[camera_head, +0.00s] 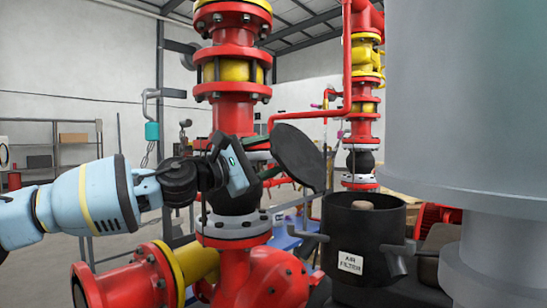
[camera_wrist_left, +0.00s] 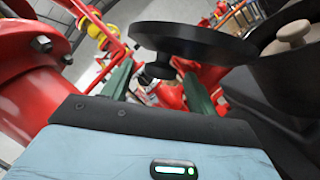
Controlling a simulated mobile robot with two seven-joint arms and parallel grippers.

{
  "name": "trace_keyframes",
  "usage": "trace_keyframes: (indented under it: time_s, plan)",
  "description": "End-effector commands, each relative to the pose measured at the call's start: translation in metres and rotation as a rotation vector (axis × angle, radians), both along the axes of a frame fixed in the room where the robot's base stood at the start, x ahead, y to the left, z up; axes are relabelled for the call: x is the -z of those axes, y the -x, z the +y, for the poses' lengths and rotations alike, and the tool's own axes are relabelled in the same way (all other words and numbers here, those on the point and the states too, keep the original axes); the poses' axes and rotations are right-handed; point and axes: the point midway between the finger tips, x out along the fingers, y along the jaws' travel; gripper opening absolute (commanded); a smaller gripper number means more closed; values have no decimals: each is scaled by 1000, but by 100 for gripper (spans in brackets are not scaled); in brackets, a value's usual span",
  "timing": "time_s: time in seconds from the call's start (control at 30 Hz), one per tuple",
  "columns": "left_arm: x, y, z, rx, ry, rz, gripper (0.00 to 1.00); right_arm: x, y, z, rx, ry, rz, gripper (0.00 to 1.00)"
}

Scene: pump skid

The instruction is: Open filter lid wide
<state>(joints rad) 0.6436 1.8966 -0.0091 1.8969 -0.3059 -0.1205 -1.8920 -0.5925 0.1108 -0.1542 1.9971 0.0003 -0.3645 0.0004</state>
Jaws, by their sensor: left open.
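The filter lid (camera_head: 300,158) is a black round disc, raised and steeply tilted at the left of the black filter housing (camera_head: 335,222). The housing is labelled "AIR FILTER" and its top is open, with a tan round-topped piece (camera_head: 362,205) inside. In the left wrist view the lid (camera_wrist_left: 195,42) crosses above the fingers, with a dark knob (camera_wrist_left: 160,70) on its near side. My left gripper (camera_head: 268,159) is at the lid's left face. Its green fingers are open, one on each side of the knob; whether they touch it cannot be told.
A red pipe column with yellow bands (camera_head: 232,70) stands behind my left gripper. A large grey cylinder (camera_head: 465,100) fills the right side. A red flanged pipe (camera_head: 125,285) lies below my left arm. A shelf rack (camera_head: 60,145) stands at the far left.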

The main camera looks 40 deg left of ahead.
Motion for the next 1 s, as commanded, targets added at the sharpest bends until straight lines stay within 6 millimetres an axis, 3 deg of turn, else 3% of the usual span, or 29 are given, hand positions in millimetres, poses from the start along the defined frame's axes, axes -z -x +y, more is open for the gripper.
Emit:
trace_keyframes:
  time_s: [0.63, 1.0]
  plan:
    - [-3, -11, -3, 2, 2, -1, 57, 4, 7, 0, 0, -1, 13, 0]
    - [-3, -11, -3, 2, 2, -1, 9, 4, 6, 1, 2, -2, 14, 0]
